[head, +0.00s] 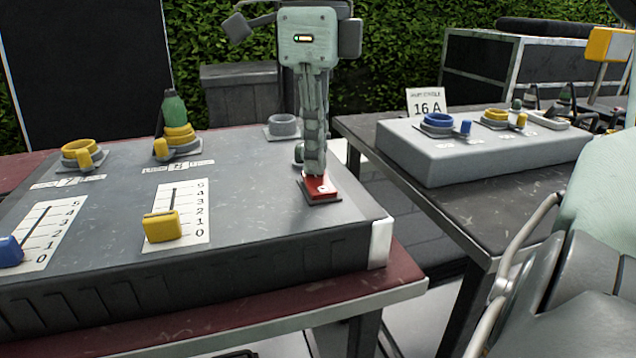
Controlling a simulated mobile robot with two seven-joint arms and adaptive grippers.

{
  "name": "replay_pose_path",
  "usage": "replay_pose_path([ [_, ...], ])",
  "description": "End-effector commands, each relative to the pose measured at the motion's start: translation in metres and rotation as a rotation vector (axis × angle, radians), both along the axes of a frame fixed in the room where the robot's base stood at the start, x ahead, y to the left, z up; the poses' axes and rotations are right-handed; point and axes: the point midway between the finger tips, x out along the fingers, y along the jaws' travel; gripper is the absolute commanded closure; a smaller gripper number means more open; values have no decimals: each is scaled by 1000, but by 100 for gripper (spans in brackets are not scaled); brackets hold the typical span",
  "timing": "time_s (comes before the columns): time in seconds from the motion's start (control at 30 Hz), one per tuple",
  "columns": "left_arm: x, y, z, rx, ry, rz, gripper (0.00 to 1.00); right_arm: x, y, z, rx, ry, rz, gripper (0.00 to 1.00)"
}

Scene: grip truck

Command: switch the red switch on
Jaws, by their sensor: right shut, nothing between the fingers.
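The red switch (321,189) is a small red rocker on a dark base, near the right end of the large grey control panel (258,226). My right gripper (316,171) points straight down over it with its fingers shut and empty. The fingertips are at the back part of the switch and seem to touch it. They hide that part, so I cannot tell for sure which way the rocker is tipped. My left gripper is not in view.
The panel holds a yellow slider (162,226), a blue slider (10,251), yellow-ringed sockets (82,153) and a grey socket (283,126). A second table (395,150) at the right bears a light grey box (440,163) and a "16 A" sign (426,104). A gap separates the tables.

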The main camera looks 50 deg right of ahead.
Motion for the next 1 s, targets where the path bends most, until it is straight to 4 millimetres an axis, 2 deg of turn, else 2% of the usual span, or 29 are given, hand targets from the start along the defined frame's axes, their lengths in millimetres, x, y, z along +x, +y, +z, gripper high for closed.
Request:
replay_pose_path([
  [0.53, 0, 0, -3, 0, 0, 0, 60, 0, 0, -4, 0, 0, 0, 100],
  [1.0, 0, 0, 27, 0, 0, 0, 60, 0, 0, 31, 0, -1, 0, 100],
])
